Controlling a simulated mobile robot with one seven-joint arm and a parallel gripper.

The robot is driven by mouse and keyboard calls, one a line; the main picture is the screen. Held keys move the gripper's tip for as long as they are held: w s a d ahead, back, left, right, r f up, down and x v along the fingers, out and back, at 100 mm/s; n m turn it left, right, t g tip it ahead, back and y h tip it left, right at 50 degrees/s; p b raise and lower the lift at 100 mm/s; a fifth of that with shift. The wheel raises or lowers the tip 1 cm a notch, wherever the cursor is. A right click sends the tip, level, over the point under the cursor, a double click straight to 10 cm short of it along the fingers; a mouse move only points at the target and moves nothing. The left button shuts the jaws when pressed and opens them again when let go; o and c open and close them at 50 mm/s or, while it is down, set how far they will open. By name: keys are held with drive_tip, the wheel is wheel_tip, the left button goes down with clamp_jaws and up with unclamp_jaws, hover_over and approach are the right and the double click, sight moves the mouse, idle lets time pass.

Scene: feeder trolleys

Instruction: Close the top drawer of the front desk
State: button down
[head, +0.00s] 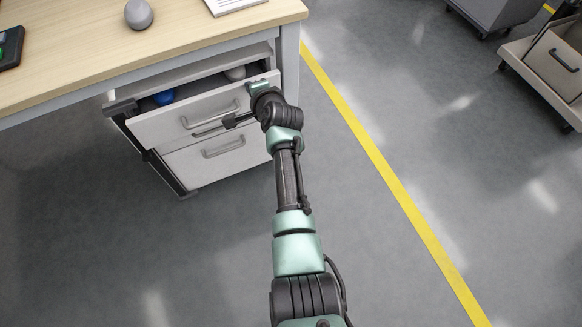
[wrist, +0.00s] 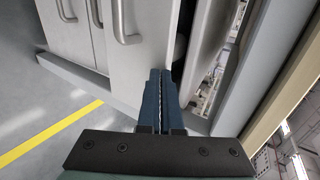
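The top drawer (head: 190,114) of the front desk (head: 75,75) is partly pulled out, with a pale front and a bar handle. It also shows in the wrist view (wrist: 145,50). My gripper (wrist: 160,72) has its two dark blue fingers together with nothing visible between them. The fingertips are close to the right end of the drawer front, near its upper edge; I cannot tell whether they touch it. In the head view my wrist largely hides the fingers. The lower drawer (head: 200,165) looks shut.
A blue object (head: 164,97) and a grey object (head: 236,73) are inside the open drawer. A grey egg-shaped object (head: 138,14) stands on the desktop. A trolley (head: 553,65) stands at the far right. The floor around the yellow line is clear.

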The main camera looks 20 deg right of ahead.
drive_tip(key=shift+w+f, duration=0.1)
drive_tip(key=shift+w, duration=0.85)
